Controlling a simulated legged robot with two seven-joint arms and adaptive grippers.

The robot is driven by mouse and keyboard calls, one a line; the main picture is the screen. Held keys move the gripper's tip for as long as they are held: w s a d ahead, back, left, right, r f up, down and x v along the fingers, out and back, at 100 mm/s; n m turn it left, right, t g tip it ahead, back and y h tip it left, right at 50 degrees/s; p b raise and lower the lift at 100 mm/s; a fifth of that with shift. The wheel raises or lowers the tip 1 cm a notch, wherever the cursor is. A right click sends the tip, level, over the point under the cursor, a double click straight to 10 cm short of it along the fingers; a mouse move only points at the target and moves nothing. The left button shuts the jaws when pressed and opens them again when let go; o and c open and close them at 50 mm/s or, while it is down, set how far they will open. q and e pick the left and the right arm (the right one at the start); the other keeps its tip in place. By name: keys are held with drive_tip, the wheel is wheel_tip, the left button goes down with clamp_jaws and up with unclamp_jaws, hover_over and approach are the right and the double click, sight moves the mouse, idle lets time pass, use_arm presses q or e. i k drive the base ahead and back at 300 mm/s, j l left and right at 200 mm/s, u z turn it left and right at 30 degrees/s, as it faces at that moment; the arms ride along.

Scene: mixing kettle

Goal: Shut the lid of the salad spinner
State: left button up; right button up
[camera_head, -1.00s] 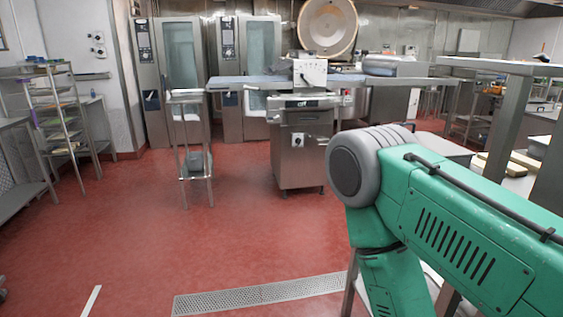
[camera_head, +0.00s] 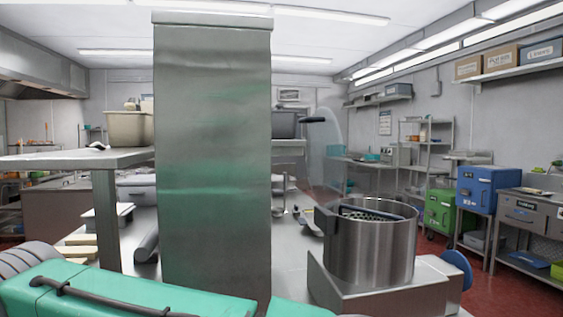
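The salad spinner (camera_head: 370,252) is a round steel pot at right of centre, standing on a low steel base. A dark basket with a perforated or green-speckled inside shows in its open top. A clear round lid (camera_head: 327,150) stands upright, raised behind and left of the pot's rim, with a black knob or handle near its upper part. The lid's lower edge and hinge are hard to make out. Neither of my grippers is in view.
A wide steel column (camera_head: 213,160) blocks the view left of the spinner. A steel shelf (camera_head: 75,160) with a beige bin (camera_head: 129,128) is at left. Green (camera_head: 450,210) and blue (camera_head: 479,192) boxes stand at right. Red floor (camera_head: 510,285) is open at lower right.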

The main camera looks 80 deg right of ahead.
sight(312, 120)
drive_tip(key=z, duration=2.8)
drive_tip(key=l+u, duration=0.4)
drive_tip(key=l, duration=1.7)
